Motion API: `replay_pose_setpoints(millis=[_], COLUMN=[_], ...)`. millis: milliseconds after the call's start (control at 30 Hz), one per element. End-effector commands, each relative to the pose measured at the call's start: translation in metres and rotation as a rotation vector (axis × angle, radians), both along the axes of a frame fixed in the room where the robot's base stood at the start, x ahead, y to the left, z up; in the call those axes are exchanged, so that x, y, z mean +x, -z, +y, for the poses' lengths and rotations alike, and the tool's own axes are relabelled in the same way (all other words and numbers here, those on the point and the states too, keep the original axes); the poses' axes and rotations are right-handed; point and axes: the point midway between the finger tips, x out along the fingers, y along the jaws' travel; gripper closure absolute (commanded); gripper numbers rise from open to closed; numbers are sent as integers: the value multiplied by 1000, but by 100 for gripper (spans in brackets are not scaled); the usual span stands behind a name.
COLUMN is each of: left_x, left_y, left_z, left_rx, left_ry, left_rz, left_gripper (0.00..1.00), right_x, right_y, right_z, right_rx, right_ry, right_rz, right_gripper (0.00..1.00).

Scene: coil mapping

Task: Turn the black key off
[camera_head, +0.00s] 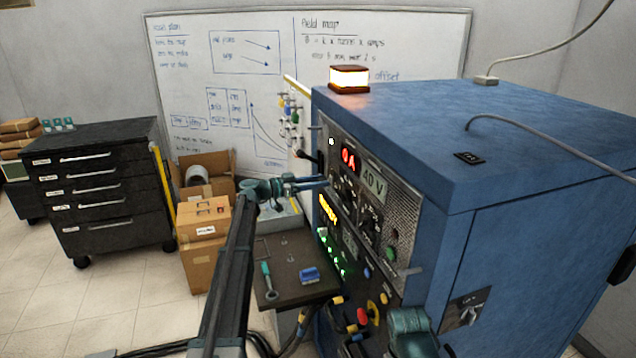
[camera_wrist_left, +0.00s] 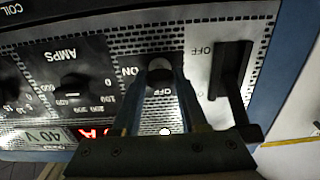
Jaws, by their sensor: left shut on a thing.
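The black key (camera_wrist_left: 159,72) is on the front panel of the blue cabinet (camera_head: 400,140). In the left wrist view, ON is printed to its left and OFF to its right. My left gripper (camera_wrist_left: 160,88) is shut on it, one finger on each side. The fingers hide part of the key, and I cannot tell which label it points to. In the head view my left gripper (camera_head: 318,184) reaches the panel's left edge, where the key is hidden. My right gripper is not in view.
A black lever (camera_wrist_left: 232,75) on a pale plate marked OFF stands close beside the key. An AMPS knob (camera_wrist_left: 74,90) is on its other side. The red display (camera_head: 349,160) reads 0 A, and the beacon (camera_head: 349,79) is lit. A small dark table (camera_head: 285,255) stands below.

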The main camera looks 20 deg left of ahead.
Motion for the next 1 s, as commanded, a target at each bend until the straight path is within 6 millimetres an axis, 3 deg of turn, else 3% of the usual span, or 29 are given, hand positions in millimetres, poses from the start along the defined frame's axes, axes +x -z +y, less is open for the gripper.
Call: replay_pose_setpoints(millis=[100, 467, 1000], left_x=[0, 0, 1], left_y=[0, 0, 0], left_z=[0, 0, 1], left_rx=[0, -32, -288], left_ry=[0, 0, -1], left_rz=[0, 48, 426], left_gripper=[100, 100, 100], right_x=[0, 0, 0], right_y=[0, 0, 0], right_z=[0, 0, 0], right_rx=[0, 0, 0], right_ry=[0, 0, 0], right_rz=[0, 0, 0], right_gripper=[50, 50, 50])
